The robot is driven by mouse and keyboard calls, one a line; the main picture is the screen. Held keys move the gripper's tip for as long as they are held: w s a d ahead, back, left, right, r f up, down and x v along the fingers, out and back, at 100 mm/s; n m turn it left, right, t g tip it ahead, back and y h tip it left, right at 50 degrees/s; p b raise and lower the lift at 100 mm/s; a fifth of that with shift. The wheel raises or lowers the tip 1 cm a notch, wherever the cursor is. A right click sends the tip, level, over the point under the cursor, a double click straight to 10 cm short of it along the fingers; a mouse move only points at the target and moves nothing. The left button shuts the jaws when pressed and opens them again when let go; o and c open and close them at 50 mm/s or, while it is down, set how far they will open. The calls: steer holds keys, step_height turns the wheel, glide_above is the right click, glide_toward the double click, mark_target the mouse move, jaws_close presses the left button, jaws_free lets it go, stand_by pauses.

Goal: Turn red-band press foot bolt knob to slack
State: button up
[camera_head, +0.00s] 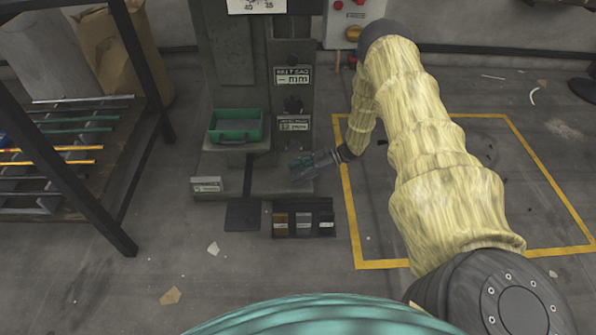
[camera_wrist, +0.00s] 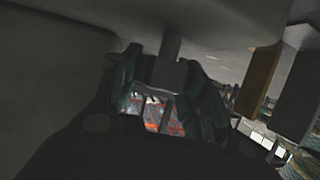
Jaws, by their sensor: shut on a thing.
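The grey press (camera_head: 230,60) stands at the back centre; I cannot make out a red band on it. My gripper (camera_head: 300,168) is low at the front of the press base, right of the green tray, with the arm reaching in from the right. In the wrist view my gripper (camera_wrist: 168,90) has its two dark fingers on either side of a grey block-shaped knob (camera_wrist: 168,76) on a short stem. It is shut on this knob. The picture is dark, and the knob's marks and turn position cannot be read. In the head view the gripper hides the knob.
A green tray (camera_head: 236,138) sits on the press base. A small block of compartments (camera_head: 303,230) and a dark floor plate (camera_head: 243,216) lie in front. A metal rack (camera_head: 80,200) with rods stands left. A yellow floor outline (camera_head: 350,215) runs right. The front floor is mostly clear.

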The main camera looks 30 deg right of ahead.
steer(key=shift+a, duration=0.1)
stand_by(0.3)
steer(key=o, duration=1)
steer(key=shift+o, duration=0.2)
steer(key=shift+s+d+r, duration=0.15)
steer(key=shift+d, duration=0.25)
steer(key=s+d, duration=0.2)
steer(key=d, duration=0.4)
steer(key=s+d, duration=0.3)
steer(key=d, duration=0.4)
steer(key=shift+s+r, duration=0.3)
steer(key=shift+r, duration=0.1)
